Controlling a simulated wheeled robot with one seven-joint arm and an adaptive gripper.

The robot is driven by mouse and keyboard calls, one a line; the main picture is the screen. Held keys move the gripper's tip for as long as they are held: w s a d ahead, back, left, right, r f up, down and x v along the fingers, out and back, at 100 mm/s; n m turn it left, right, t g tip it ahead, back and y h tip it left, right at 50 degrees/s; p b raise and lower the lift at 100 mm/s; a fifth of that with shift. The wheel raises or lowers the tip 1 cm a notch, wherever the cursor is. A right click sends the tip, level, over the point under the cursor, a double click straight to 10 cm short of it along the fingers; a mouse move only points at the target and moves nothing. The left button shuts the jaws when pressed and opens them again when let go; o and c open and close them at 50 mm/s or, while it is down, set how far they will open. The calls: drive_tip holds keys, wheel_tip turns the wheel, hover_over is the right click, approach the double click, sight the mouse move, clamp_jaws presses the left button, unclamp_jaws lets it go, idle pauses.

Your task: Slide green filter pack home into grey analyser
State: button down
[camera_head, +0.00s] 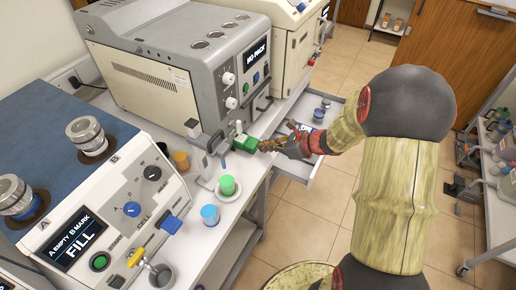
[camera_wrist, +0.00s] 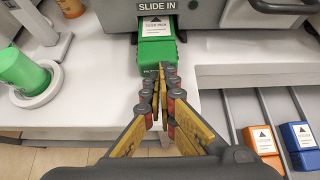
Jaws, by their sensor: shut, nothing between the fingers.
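The green filter pack (camera_wrist: 157,52) sticks out of the slot under the "SLIDE IN" label on the grey analyser (camera_wrist: 208,14). Its rear part is inside the slot and hidden. In the head view the pack (camera_head: 247,144) shows at the front foot of the analyser (camera_head: 200,55), whose screen reads "NO PACK". My gripper (camera_wrist: 160,72) is shut and empty, its fingertips right at the pack's outer end. I cannot tell whether they touch it. In the head view my gripper (camera_head: 264,146) points left at the pack.
An open drawer (camera_head: 304,170) below holds an orange pack (camera_wrist: 262,140) and a blue pack (camera_wrist: 298,136). A green cup (camera_wrist: 24,70) stands on a white stand to the left. A blue cup (camera_head: 210,214) and a filling machine (camera_head: 110,225) are nearer.

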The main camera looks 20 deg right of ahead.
sight(256, 143)
drive_tip(key=shift+w+a, duration=0.55)
drive_tip(key=shift+w, duration=0.2)
drive_tip(key=shift+w+a, duration=0.25)
drive_tip(key=shift+w+a, duration=0.2)
drive_tip(key=shift+w, duration=0.05)
drive_tip(key=shift+w+a, duration=0.2)
drive_tip(key=shift+w, duration=0.1)
drive_tip(key=shift+f+p+v, duration=0.15)
drive_tip(key=shift+p+v, duration=0.65)
drive_tip(key=shift+v, duration=0.9)
drive_tip(key=shift+f+p+v, duration=0.15)
drive_tip(key=shift+p+v, duration=0.6)
drive_tip(key=shift+v, duration=0.95)
drive_tip(key=shift+s+d+r+p, duration=0.15)
drive_tip(key=shift+s+d+p, duration=0.1)
drive_tip(key=shift+s+d, duration=0.15)
drive_tip(key=shift+s+d+r+p, duration=0.2)
drive_tip(key=shift+s+d, duration=0.15)
drive_tip(key=shift+s, duration=0.2)
